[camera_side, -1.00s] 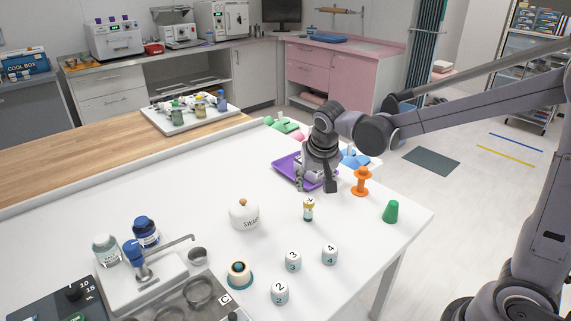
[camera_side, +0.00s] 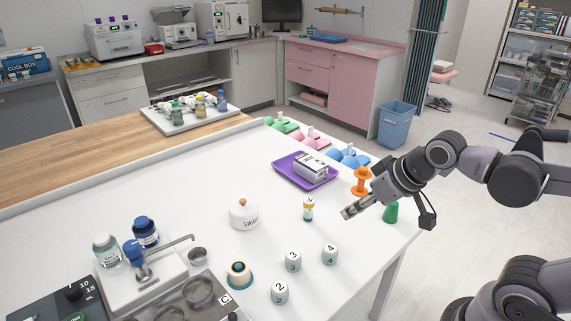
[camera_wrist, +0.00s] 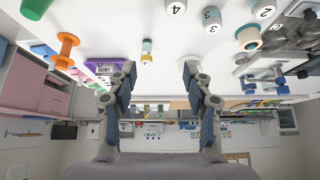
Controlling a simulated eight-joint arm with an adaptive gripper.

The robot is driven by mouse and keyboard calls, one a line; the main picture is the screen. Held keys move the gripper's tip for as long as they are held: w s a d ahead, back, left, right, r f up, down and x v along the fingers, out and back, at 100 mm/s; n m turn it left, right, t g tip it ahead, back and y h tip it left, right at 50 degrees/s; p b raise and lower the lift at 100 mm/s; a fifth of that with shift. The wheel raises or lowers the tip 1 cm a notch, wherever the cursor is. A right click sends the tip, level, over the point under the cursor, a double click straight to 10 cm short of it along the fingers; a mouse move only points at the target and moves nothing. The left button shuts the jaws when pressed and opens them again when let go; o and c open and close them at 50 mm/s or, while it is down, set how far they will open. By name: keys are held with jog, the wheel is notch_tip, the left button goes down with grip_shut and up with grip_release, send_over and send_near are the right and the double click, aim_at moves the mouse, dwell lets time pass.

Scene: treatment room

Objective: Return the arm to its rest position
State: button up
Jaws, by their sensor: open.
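My gripper (camera_side: 389,214) is in the side view at the right end of the white table, over its edge near the green cone (camera_side: 391,212). Its two fingers are spread wide with nothing between them. The wrist view also shows my gripper (camera_wrist: 159,70) open and empty, with the room appearing upside down. My arm reaches in from the right, bent at the elbow. A white labelled box (camera_side: 311,165) lies in the purple tray (camera_side: 290,177), well apart from my gripper. The green cone is partly hidden by my gripper.
An orange spool-shaped piece (camera_side: 362,182) stands close behind my gripper. A small vial (camera_side: 308,210), a lidded swab jar (camera_side: 244,215) and numbered white pots (camera_side: 293,261) stand on the table. A blue bin (camera_side: 397,125) is on the floor. The floor right of the table is largely open.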

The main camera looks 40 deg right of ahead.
jog(key=shift+s+f, duration=0.2)
jog(key=shift+s, duration=0.25)
